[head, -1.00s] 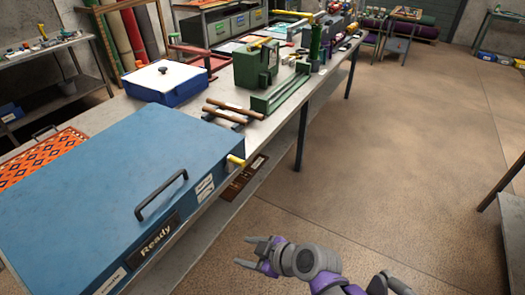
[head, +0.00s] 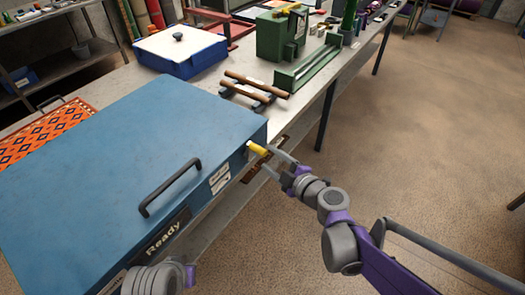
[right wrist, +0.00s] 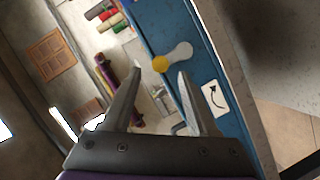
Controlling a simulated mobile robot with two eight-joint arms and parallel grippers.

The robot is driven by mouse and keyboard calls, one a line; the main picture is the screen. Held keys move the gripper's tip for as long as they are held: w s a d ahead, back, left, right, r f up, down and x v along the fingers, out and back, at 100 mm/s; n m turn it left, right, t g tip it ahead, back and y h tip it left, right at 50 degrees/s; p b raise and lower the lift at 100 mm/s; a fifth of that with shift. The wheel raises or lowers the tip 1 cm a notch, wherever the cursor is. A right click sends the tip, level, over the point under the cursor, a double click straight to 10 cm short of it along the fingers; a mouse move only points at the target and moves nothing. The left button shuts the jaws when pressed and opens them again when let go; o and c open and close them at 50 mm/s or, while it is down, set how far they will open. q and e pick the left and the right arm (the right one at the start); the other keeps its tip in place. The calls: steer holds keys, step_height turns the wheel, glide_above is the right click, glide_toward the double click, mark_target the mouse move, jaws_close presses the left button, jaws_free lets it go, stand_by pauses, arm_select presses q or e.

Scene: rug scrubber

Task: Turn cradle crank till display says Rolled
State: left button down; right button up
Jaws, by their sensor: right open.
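The crank with a yellow handle (head: 258,149) sticks out of the right end of the large blue machine (head: 110,130). In the right wrist view its yellow knob (right wrist: 160,64) sits on a pale crank arm (right wrist: 180,52), beside a curved-arrow label (right wrist: 214,103). The display (head: 166,234) on the machine's front reads "Ready". My right gripper (head: 270,157) is open at the handle. In the right wrist view the knob shows between its fingertips; I cannot tell whether they touch it. My left gripper is not in view; only a grey and purple part of my arm shows at the bottom.
A black bar handle (head: 170,187) stands on the machine's front edge. An orange patterned rug (head: 40,130) lies at the left. Brown rods on a stand (head: 256,84), a blue-and-white box (head: 178,50) and a green machine (head: 282,35) stand behind.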

mark_target(266, 155)
steer(key=x, duration=0.5)
steer(key=shift+w+a+f, duration=0.15)
steer(key=shift+w, duration=0.15)
jaws_close()
